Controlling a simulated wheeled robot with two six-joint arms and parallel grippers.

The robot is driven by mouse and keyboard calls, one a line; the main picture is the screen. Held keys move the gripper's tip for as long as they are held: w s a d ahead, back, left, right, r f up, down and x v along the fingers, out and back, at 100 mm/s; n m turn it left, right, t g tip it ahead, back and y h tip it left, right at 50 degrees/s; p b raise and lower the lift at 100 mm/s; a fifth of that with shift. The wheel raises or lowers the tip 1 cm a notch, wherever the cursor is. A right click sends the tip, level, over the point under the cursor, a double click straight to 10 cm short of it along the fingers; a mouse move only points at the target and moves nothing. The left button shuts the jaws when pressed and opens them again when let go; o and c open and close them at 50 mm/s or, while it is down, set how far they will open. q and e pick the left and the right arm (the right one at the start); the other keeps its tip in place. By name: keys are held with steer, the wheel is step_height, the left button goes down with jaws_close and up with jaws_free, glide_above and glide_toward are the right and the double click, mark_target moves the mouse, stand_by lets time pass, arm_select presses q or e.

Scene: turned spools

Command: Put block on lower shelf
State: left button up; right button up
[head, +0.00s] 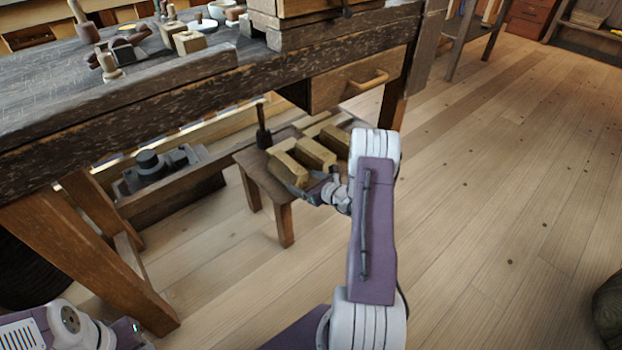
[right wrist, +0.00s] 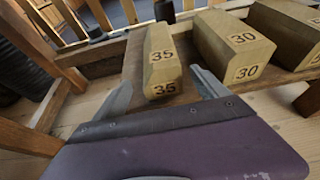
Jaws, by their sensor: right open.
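Several wooden blocks stand in a row on a small brown stool (head: 251,166). The leftmost block (head: 287,171) is marked 35 in the right wrist view (right wrist: 161,58), and two beside it are marked 30 (right wrist: 234,45). My right gripper (head: 309,188) is open at the near end of the stool. In the right wrist view its fingers (right wrist: 162,80) lie on either side of the 35 block's near end; I cannot tell whether they touch it. The low shelf (head: 196,183) under the workbench holds dark metal tools (head: 155,165). My left gripper is out of view.
The heavy workbench (head: 200,92) overhangs the shelf and the stool's far side. Its slanted leg (head: 95,255) stands left of the stool. A dark upright tool (head: 263,130) stands behind the blocks. The floor (head: 490,200) to the right is open.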

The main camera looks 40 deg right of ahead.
steer(key=p+v, duration=0.1)
steer(key=v, duration=0.3)
steer(key=s+a+r+n+g+y, duration=0.2)
steer(key=s+a+n+g+y, duration=0.2)
steer(key=a+n, duration=0.55)
steer(key=s+a+r+n+g+y, duration=0.25)
steer(key=s+a+n+g, duration=0.2)
steer(key=a, duration=0.95)
steer(key=s+a+n+g+h, duration=0.25)
steer(key=s+n+g, duration=0.25)
steer(key=s+n, duration=0.55)
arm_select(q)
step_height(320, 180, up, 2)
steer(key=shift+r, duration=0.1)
arm_select(e)
steer(key=d+r+n+h, duration=0.1)
steer(key=n, duration=0.2)
steer(key=s+d+r+n+t+h, duration=0.1)
steer(key=n+h, duration=0.1)
steer(key=n, duration=0.2)
steer(key=d+n+h, duration=0.1)
steer(key=n, duration=0.2)
steer(key=shift+s+d+r+n+h, duration=0.25)
steer(key=shift+s+d+r+h, duration=0.05)
steer(key=shift+s+r+h, duration=0.1)
